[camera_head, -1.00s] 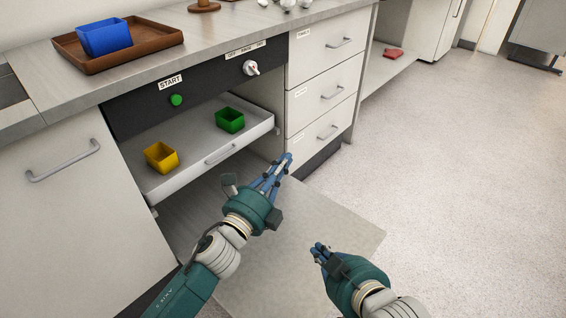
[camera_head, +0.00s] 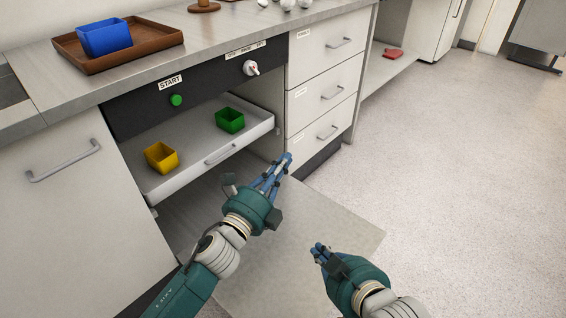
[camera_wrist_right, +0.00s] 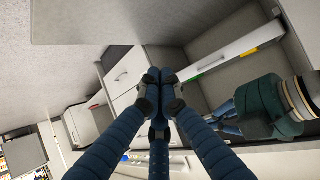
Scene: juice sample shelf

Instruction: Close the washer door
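The washer door is a flat pale panel (camera_head: 335,228) folded down and open, level below the pulled-out rack. It also shows along the top of the right wrist view (camera_wrist_right: 130,22). The rack (camera_head: 200,168) is a white tray sticking out of the washer. My left gripper (camera_head: 287,158) is over the door near its cabinet-side right corner, its fingers drawn together and empty. My right gripper (camera_head: 317,247) is over the door's outer part, its fingers shut and empty; the tips meet in the right wrist view (camera_wrist_right: 154,76). Whether either touches the door I cannot tell.
A yellow bin (camera_head: 161,157) and a green bin (camera_head: 230,120) stand on the rack. The black panel above has a green START button (camera_head: 176,100) and a knob (camera_head: 251,68). Drawers (camera_head: 325,90) stand right of the opening. The floor (camera_head: 460,190) at right is clear.

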